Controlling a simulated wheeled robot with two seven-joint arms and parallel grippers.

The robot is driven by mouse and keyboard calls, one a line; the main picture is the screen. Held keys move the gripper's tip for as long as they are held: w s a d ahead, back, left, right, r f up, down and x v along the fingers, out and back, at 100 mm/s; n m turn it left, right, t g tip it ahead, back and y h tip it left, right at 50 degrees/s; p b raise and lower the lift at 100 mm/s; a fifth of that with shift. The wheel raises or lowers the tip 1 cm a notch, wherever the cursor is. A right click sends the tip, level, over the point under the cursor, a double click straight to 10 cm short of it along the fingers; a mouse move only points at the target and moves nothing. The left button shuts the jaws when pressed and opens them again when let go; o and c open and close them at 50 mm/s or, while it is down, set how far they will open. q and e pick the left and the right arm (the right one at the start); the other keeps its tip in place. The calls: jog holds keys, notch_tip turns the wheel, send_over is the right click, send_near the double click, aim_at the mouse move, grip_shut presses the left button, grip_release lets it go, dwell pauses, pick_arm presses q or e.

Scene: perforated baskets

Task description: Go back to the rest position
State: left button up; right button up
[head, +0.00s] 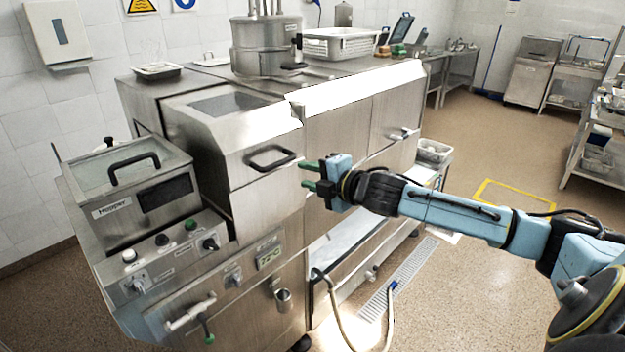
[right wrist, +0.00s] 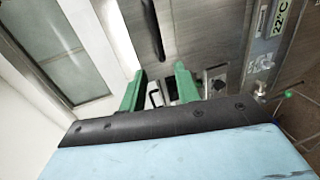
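My right gripper (head: 308,175) reaches in from the right in the head view, in front of the steel machine (head: 270,210). Its two green fingers are apart with nothing between them. The fingertips lie just right of the black door handle (head: 270,158) in the picture; I cannot tell the gap in depth. In the right wrist view the green fingers (right wrist: 160,86) are also spread, with steel panels and a dark handle (right wrist: 152,28) beyond them. My left gripper is in neither view.
Another basket (head: 434,151) sits low behind my right arm. A hopper unit (head: 135,185) is at the left. The floor (head: 480,270) at the right is mostly clear.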

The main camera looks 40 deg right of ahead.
jog(key=shift+s+r, duration=0.15)
jog(key=shift+s, duration=0.2)
dwell(0.4)
